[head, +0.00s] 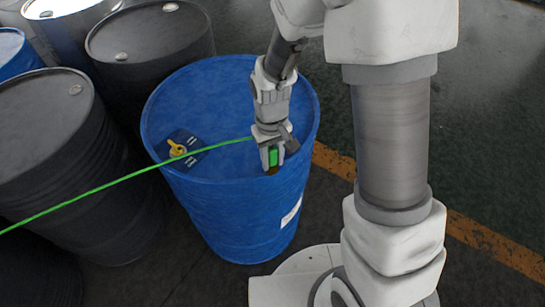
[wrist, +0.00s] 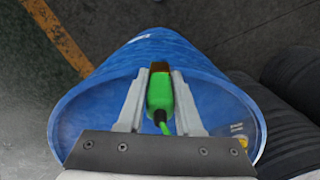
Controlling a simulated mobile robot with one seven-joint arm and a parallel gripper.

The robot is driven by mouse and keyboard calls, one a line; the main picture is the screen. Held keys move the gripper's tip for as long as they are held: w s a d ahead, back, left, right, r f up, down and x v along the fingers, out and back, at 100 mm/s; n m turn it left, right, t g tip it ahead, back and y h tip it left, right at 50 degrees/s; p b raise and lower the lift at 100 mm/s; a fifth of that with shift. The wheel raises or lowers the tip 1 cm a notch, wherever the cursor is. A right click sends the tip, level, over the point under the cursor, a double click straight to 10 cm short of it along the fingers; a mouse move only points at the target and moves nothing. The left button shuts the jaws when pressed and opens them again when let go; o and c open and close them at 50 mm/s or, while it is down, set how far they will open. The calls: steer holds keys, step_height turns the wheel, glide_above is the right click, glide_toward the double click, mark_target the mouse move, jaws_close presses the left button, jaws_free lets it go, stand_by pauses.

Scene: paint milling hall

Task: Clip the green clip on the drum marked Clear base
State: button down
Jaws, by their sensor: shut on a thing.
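A blue drum (head: 225,95) stands upright in the middle of the head view. A white label (head: 291,212) is on its side, too small to read. My gripper (head: 271,165) is shut on the green clip (head: 273,157), at the drum's near rim. In the wrist view the green clip (wrist: 160,92) sits between my two fingers, its brown end over the rim of the blue drum (wrist: 90,110). I cannot tell whether the clip bites the rim. A green cable (head: 110,183) runs from the clip to the left.
A dark blue plate with a yellow fitting (head: 177,148) lies on the drum's top, left of my gripper. Black drums (head: 50,125) crowd the left, with a grey drum (head: 65,22) behind. The floor right of the blue drum is clear, with an orange line (head: 490,243).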

steer(key=shift+f+b, duration=0.8)
steer(key=shift+f, duration=0.2)
steer(key=c, duration=0.5)
jaws_free()
step_height(320, 180, up, 18)
steer(key=p, duration=0.1)
steer(key=shift+w+f+p, duration=0.25)
steer(key=shift+w+p, duration=0.1)
steer(key=shift+p, duration=0.05)
steer(key=s+d+r+m+t, duration=0.4)
steer(key=s+d+r+t, duration=0.2)
steer(key=s+d+r, duration=0.4)
steer(key=s, duration=0.3)
steer(key=shift+d, duration=0.35)
